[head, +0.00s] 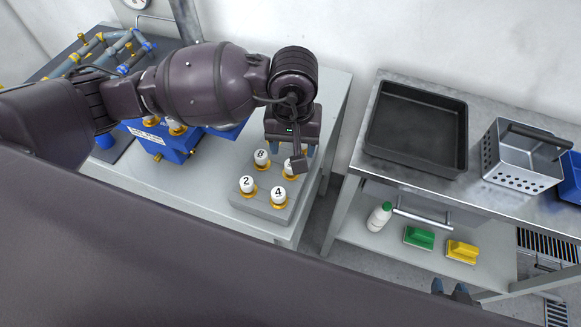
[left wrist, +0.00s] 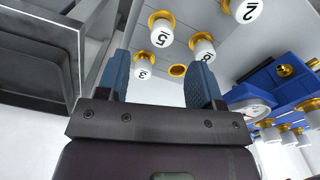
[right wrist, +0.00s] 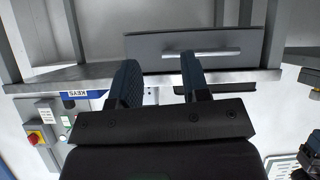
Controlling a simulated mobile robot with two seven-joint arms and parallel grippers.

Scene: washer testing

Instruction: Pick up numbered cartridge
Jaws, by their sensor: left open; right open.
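White numbered cartridges with gold collars stand upright in a grey block (head: 262,210). In the head view I read cartridge 8 (head: 261,157), cartridge 2 (head: 247,184) and cartridge 4 (head: 278,194); another (head: 289,169) is partly hidden by my left gripper (head: 290,152). The left wrist view shows cartridge 3 (left wrist: 143,68), cartridge 5 (left wrist: 161,34), cartridge 8 (left wrist: 203,48) and an empty gold socket (left wrist: 178,70). My left gripper is open and empty over the block's far side, with cartridge 3 and the socket showing between its fingers. My right gripper (right wrist: 158,80) is open and empty, away from the block.
A blue test unit (head: 168,146) with more cartridges stands left of the block. On the right, a metal table holds a dark tray (head: 415,125) and a perforated basket (head: 520,160). A bottle (head: 379,216) and two brushes sit on its lower shelf. A gap separates the tables.

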